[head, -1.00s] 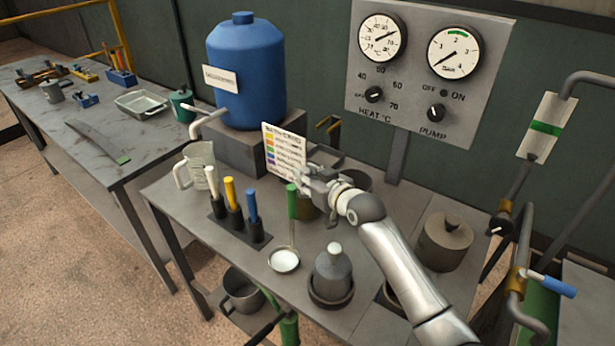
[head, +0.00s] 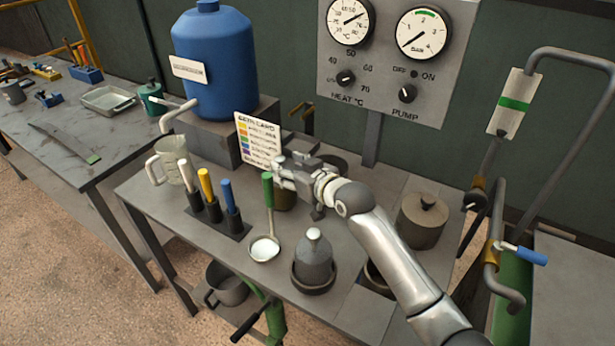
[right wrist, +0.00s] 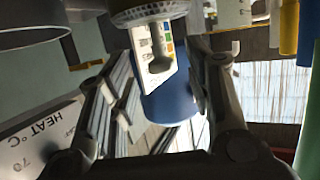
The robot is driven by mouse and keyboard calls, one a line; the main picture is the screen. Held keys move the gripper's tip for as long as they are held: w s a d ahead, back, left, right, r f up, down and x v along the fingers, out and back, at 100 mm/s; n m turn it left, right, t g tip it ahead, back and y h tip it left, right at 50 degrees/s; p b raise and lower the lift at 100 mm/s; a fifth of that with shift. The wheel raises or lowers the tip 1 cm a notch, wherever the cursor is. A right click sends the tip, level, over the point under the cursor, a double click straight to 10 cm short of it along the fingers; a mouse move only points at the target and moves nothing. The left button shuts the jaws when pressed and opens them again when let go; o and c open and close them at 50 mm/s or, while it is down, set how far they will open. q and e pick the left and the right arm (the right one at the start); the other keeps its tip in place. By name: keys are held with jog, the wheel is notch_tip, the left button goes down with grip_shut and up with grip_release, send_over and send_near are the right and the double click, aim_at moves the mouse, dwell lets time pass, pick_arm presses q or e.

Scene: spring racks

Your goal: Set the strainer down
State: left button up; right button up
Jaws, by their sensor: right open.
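The strainer, taken to be the green-handled tool with a round pale bowl (head: 264,248), is on the near bench in the head view. Its handle (head: 268,190) rises toward the back, and its bowl appears to rest on the bench top. My right gripper (head: 280,172) is open, just right of the handle's upper end; I cannot tell whether they touch. In the right wrist view the fingers (right wrist: 150,105) stand apart with nothing clearly between them. A green shape at that view's right edge may be the handle. My left gripper is not in view.
A rack (head: 222,226) of white, yellow and blue handles stands left of the strainer. A grey lidded bottle (head: 314,258) stands close on its right. A colour-lined card (head: 257,140) and blue tank (head: 214,65) are behind. A lidded pot (head: 421,220) stands at right.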

jog(key=v, duration=0.8)
jog(key=shift+s+d+r+b, duration=0.15)
jog(key=shift+s+b, duration=0.1)
jog(key=shift+b, duration=0.1)
